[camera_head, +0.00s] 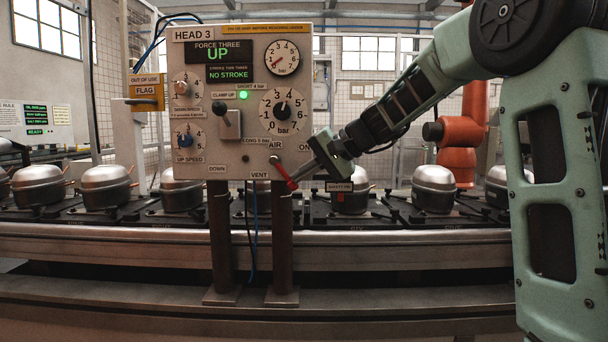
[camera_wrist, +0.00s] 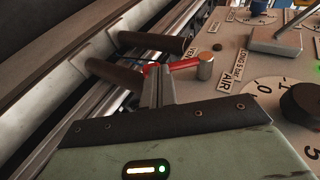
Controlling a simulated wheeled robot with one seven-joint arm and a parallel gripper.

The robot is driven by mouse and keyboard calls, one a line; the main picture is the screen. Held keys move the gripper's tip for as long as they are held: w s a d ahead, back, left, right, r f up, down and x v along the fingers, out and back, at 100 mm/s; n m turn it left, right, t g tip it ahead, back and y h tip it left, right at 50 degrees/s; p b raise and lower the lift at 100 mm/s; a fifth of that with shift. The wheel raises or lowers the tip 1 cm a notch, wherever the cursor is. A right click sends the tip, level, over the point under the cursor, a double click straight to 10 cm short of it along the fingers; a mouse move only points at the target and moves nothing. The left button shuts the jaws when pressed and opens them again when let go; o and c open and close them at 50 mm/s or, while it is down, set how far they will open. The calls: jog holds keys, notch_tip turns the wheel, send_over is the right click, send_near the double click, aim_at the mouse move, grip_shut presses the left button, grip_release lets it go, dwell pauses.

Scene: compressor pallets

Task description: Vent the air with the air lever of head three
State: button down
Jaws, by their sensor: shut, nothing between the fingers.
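The HEAD 3 control panel (camera_head: 245,100) stands in the middle of the head view. The red air lever (camera_head: 283,173) is at its lower right, below the AIR label, between ON and VENT. It slants down to the right from its pivot. In the wrist view the red lever (camera_wrist: 178,66) runs from a metal pivot across the fingertips. My gripper (camera_head: 296,180) is shut and empty, its fingertips at the lever's free end; it also shows in the wrist view (camera_wrist: 158,78). I cannot tell whether they touch.
Two brown posts (camera_head: 283,245) carry the panel. Silver compressors (camera_head: 434,187) stand on the conveyor behind. An orange robot (camera_head: 462,135) is at the right rear.

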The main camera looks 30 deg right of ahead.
aim_at(293, 189)
jog(key=b, duration=0.2)
jog(key=f+t+y+b, duration=0.1)
jog(key=b, duration=0.1)
jog(key=f+b, duration=0.1)
jog(key=shift+w+a+f+y+b, duration=0.2)
jog(key=shift+a+f+y+b, duration=0.1)
jog(key=shift+b, duration=0.1)
jog(key=t+b, duration=0.1)
jog(key=b, duration=0.1)
jog(key=y+b, duration=0.1)
jog(key=b, duration=0.2)
jog(key=shift+w+a+f+m+t, duration=0.2)
jog(key=shift+a+f+m+t, duration=0.1)
jog(key=shift+f+m+t, duration=0.1)
jog(key=y+b, duration=0.1)
jog(key=b, duration=0.1)
jog(key=t+b, duration=0.1)
jog(key=b, duration=0.1)
jog(key=shift+w+a+f+y, duration=0.1)
jog(key=shift+w+a+y, duration=0.15)
jog(key=shift+a+y, duration=0.15)
jog(key=shift+w+a+b, duration=0.15)
jog(key=shift+a+b, duration=0.05)
jog(key=shift+b, duration=0.55)
jog(key=shift+w+a+b, duration=0.1)
jog(key=shift+b, duration=0.25)
